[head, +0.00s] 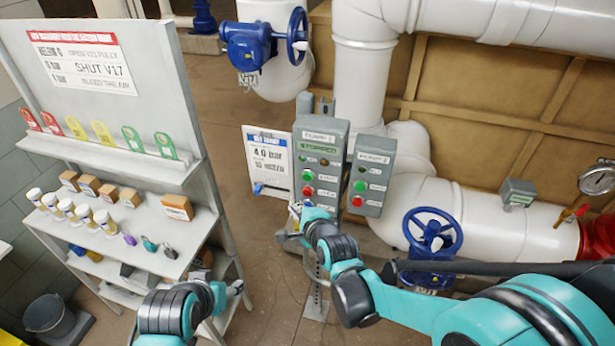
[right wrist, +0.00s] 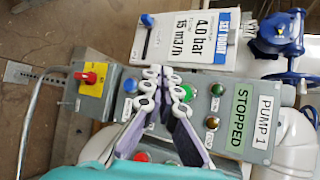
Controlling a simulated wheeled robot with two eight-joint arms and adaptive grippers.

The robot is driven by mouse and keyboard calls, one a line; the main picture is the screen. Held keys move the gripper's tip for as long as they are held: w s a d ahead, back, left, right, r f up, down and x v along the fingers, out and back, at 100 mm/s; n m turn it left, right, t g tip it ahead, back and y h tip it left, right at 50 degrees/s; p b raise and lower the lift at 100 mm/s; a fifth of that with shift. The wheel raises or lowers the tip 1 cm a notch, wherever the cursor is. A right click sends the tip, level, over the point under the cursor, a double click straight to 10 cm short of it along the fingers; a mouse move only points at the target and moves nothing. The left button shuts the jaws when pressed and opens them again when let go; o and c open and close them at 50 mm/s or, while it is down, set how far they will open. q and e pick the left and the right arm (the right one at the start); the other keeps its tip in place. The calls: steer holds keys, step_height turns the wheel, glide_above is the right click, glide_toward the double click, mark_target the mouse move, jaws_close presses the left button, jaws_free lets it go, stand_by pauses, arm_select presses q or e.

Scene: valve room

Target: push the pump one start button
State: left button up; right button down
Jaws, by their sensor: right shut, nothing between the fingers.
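The grey pump one box (head: 320,140) stands on a post in the middle of the head view. Its green button (head: 307,174) sits above a red button (head: 307,191). In the right wrist view the box is turned sideways, with a "PUMP 1" label (right wrist: 264,122) and a green "STOPPED" plate (right wrist: 240,117). There the green button (right wrist: 188,92) shows partly behind the fingertips. My right gripper (head: 295,210) is shut and empty in front of the box's lower part; contact cannot be told. My left gripper (head: 238,287) is low near the shelf, its jaws unclear.
A second grey box (head: 374,160) with green and red buttons stands close on the right. A white "4.0 bar" sign (head: 268,155) is on the left. White pipes and a blue handwheel (head: 432,232) lie behind right. A shelf (head: 150,235) with bottles and boxes stands left.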

steer(key=shift+w, duration=0.1)
glide_toward(300, 177)
steer(key=shift+w+a+f, duration=0.95)
stand_by(1.2)
steer(key=shift+w+d+b, duration=0.1)
steer(key=shift+w+b, duration=0.2)
steer(key=shift+w, duration=0.1)
steer(key=shift+w+d, duration=0.15)
steer(key=shift+w, duration=0.25)
stand_by(0.6)
stand_by(0.3)
steer(key=shift+s+a, duration=0.25)
steer(key=shift+s, duration=0.55)
